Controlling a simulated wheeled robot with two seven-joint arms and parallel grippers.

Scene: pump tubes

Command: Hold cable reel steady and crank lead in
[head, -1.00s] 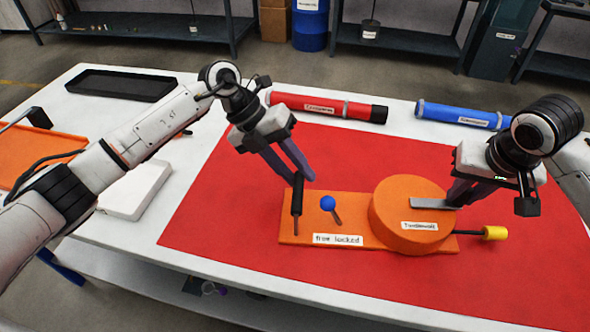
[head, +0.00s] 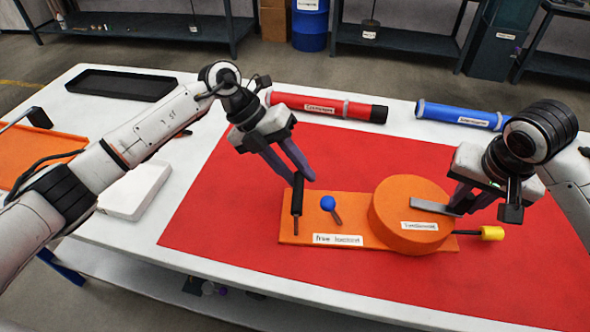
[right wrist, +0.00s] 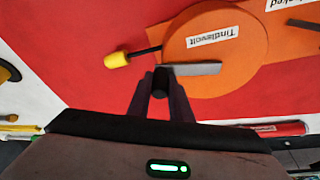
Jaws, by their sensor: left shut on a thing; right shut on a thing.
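An orange cable reel drum (head: 405,235) labelled "Tindlevolt" sits on an orange base plate (head: 345,207). A grey crank arm (head: 430,207) lies across the drum top; it also shows in the right wrist view (right wrist: 198,69). My right gripper (head: 460,203) is shut on the dark crank knob (right wrist: 160,80) at the arm's outer end. My left gripper (head: 300,176) is shut on the upright black handle (head: 297,195) at the base's left end. A short black lead with a yellow end (head: 492,233) sticks out right of the drum. A blue-knobbed lever (head: 328,203) leans beside the "free locked" label (head: 338,240).
The base lies on a red mat (head: 220,215) on a white table. A red tube (head: 325,107) and a blue tube (head: 460,116) lie behind it. A black tray (head: 122,85), a white block (head: 135,190) and an orange tray (head: 40,150) are at left.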

